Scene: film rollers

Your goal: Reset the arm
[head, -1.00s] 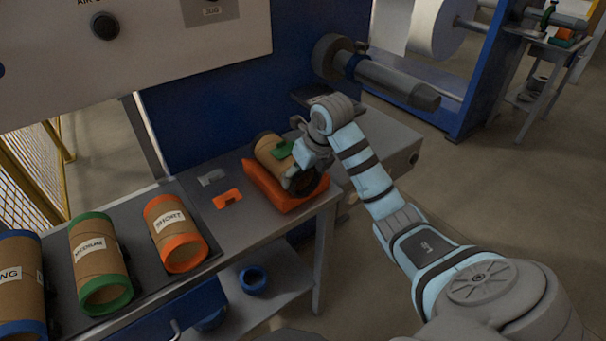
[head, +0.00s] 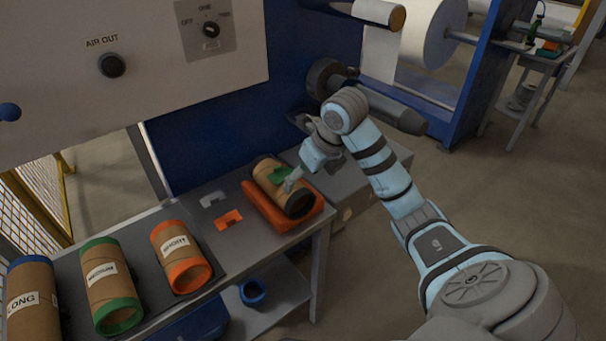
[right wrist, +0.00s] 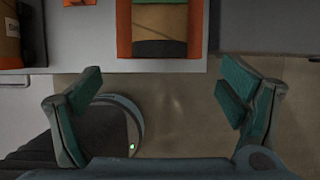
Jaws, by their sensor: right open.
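My right arm comes in from the lower right in the head view. Its gripper (head: 304,170) is above the table's right end, beside a brown cardboard roll (head: 267,172) with a green piece on it. The roll lies on an orange cradle (head: 259,207). In the right wrist view my right gripper (right wrist: 165,104) is open with nothing between its green-padded fingers. The roll (right wrist: 160,22) and the orange cradle (right wrist: 124,30) lie beyond the fingertips, apart from them. My left gripper is not in view.
Rolls marked short (head: 178,240), medium (head: 100,275) and long (head: 25,302) lie on the dark mat at left. A grey clip (head: 213,199) and an orange clip (head: 230,219) lie near the cradle. A blue ring (head: 252,293) sits on the lower shelf. A control panel (head: 150,60) stands behind.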

